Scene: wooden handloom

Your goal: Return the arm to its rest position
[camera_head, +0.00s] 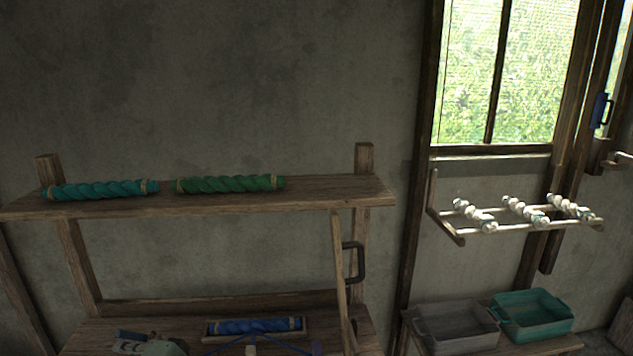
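Neither of my grippers shows clearly in the head view, and no arm of mine can be made out. A teal twisted yarn hank (100,190) and a green one (229,184) lie side by side on the wooden shelf (330,194).
A grey bin (455,328) and a teal bin (533,315) stand at lower right. A dark handle (360,262) is by the shelf post. Thin blue arms (290,346) show at the bottom.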

